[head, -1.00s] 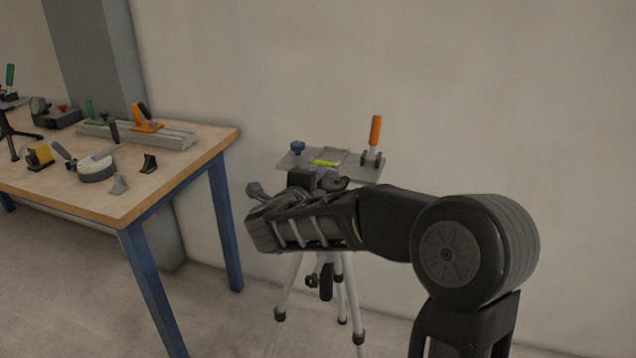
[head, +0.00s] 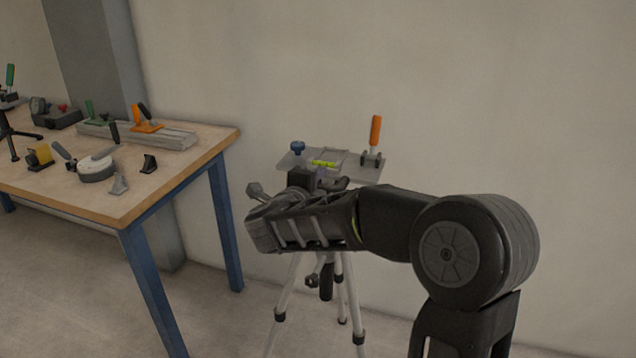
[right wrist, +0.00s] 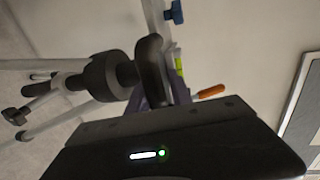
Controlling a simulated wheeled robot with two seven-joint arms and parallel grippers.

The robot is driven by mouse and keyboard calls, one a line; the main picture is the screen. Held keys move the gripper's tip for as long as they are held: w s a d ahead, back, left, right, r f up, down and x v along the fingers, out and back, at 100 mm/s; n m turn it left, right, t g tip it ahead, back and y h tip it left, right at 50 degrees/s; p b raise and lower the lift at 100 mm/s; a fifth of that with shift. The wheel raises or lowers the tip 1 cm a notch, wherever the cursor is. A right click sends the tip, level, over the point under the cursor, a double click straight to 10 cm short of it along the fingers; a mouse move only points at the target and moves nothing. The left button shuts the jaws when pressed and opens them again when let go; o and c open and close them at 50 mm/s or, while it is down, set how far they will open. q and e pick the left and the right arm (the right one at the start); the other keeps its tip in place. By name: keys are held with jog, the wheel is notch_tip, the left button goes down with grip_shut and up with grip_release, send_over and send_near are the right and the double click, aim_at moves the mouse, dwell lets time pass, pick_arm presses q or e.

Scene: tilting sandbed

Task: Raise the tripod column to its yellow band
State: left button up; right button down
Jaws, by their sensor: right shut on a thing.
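The tripod (head: 340,290) stands on the floor right of the workbench, its silver legs spread. Its grey top plate (head: 350,172) looks about level and carries a yellow-green spirit level (head: 324,163), a blue knob (head: 298,147) and an orange-handled clamp (head: 375,135). My right gripper (head: 318,182) is just under the plate, shut on the upper part of the tripod column; my own wrist hides most of the grip. In the right wrist view, the tripod's black collar (right wrist: 103,77) and legs lie to the left. I cannot make out the yellow band. My left gripper is out of view.
A wooden workbench (head: 140,205) with blue legs stands at the left, holding several clamps and fixtures and a round white piece (head: 97,168). A bare wall is close behind the tripod. The floor between bench and tripod is clear.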

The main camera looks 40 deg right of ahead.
jog(key=shift+a+f, duration=0.15)
jog(key=shift+f, duration=0.35)
notch_tip(320, 180, up, 15)
jog(key=p, duration=1)
jog(key=shift+r, duration=0.15)
jog(key=shift+w, duration=0.1)
jog(key=c, duration=1.5)
grip_release()
jog(key=shift+o, duration=1)
jog(key=shift+f, duration=0.2)
